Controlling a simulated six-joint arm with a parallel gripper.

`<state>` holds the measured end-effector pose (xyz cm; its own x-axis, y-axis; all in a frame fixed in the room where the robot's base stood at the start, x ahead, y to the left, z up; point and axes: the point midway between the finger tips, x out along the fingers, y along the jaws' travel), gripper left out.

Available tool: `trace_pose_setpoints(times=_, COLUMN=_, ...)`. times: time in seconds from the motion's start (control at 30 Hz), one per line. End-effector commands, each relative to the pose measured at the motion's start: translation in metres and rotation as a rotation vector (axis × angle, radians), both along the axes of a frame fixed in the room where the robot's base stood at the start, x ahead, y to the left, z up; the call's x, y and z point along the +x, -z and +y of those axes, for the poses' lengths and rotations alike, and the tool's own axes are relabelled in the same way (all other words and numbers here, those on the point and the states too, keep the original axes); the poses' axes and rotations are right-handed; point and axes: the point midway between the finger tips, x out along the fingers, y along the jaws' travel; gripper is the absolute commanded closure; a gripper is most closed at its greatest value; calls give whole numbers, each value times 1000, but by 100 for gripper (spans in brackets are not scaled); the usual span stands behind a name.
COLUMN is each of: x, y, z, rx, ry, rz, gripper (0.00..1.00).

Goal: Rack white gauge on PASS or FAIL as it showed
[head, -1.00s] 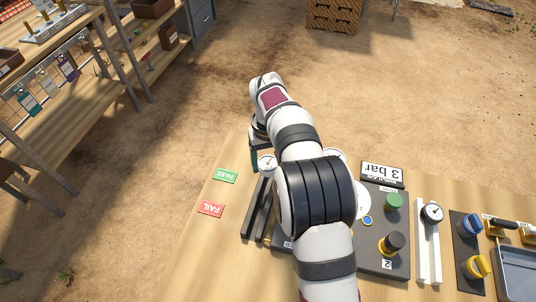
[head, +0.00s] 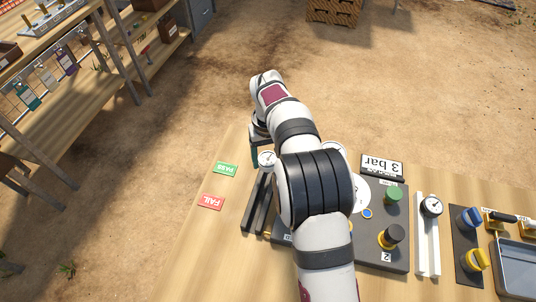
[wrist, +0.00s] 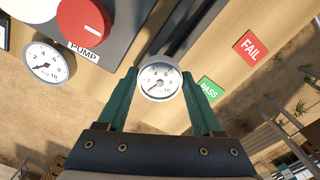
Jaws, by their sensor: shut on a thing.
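A round gauge (wrist: 160,82) with a white face and black needle is between the teal fingers of my gripper (wrist: 161,92), which is shut on it. In the head view the gauge (head: 267,158) is at the far end of two dark parallel rails (head: 257,204). I cannot tell whether it rests on them or hangs just above. The green PASS label (head: 225,169) lies left of that end. The red FAIL label (head: 211,202) lies nearer, beside the rails. In the wrist view PASS (wrist: 210,89) is right beside my gripper, with FAIL (wrist: 251,46) further off. My arm hides part of the bench.
A dark panel (head: 374,256) with knobs and a 3 bar sign (head: 381,168) lies right of my arm. Another gauge (head: 431,206) sits on white rails (head: 421,250). A gauge marked near PUMP (wrist: 46,62) is close left of my gripper. A grey tray (head: 516,267) is far right.

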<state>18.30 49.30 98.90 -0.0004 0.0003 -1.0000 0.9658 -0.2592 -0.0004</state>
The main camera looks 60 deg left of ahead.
Motion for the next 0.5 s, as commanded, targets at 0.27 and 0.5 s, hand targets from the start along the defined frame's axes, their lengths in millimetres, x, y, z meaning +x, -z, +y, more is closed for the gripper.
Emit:
trace_pose_setpoints(times=0.27, x=0, y=17, z=0, rx=0, ry=1, rz=0, gripper=100)
trace_pose_setpoints(times=0.5, x=0, y=18, z=0, rx=0, ry=1, rz=0, gripper=100)
